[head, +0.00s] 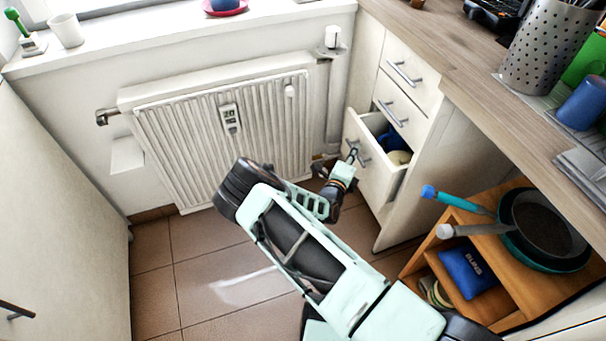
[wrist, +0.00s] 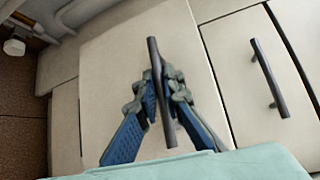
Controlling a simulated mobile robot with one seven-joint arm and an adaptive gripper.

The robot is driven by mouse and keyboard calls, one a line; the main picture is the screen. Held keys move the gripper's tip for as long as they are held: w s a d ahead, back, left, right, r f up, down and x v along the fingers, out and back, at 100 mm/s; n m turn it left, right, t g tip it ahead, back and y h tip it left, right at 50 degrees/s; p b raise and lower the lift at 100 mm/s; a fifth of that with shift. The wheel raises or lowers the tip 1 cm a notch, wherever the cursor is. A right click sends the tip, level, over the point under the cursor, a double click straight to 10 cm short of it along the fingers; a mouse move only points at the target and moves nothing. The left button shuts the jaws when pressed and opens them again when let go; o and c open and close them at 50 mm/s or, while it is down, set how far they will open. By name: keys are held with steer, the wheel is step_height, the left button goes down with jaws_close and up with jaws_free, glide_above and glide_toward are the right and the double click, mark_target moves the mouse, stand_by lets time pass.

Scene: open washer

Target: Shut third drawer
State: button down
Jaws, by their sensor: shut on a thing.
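The third drawer (head: 373,180) is the lowest of the stacked white drawers in the head view. It is pulled out, with a blue item and a pale item (head: 400,157) inside. My gripper (head: 352,162) is at its front, at the handle. In the wrist view, the pale drawer front (wrist: 110,65) fills the middle. My gripper's blue-padded fingers (wrist: 160,88) are shut on the dark bar handle (wrist: 153,48), one finger on each side. The handle stands slightly tilted in that view.
The two drawers above, second (head: 398,106) and top (head: 410,70), look shut. Another handle (wrist: 268,78) shows at right in the wrist view. A radiator (head: 225,130) stands behind my arm. A wooden shelf unit (head: 490,250) with pans is at right. Tiled floor (head: 200,270) is open at left.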

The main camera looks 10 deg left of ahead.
mark_target(374, 159)
steer(key=w+d, duration=0.5)
steer(key=d, duration=0.3)
steer(key=shift+p, duration=0.45)
steer(key=c, duration=2.5)
jaws_free()
steer(key=shift+d, duration=0.1)
steer(key=shift+o, duration=0.9)
steer(key=shift+p+v, duration=2.4)
steer(key=shift+v, duration=1.65)
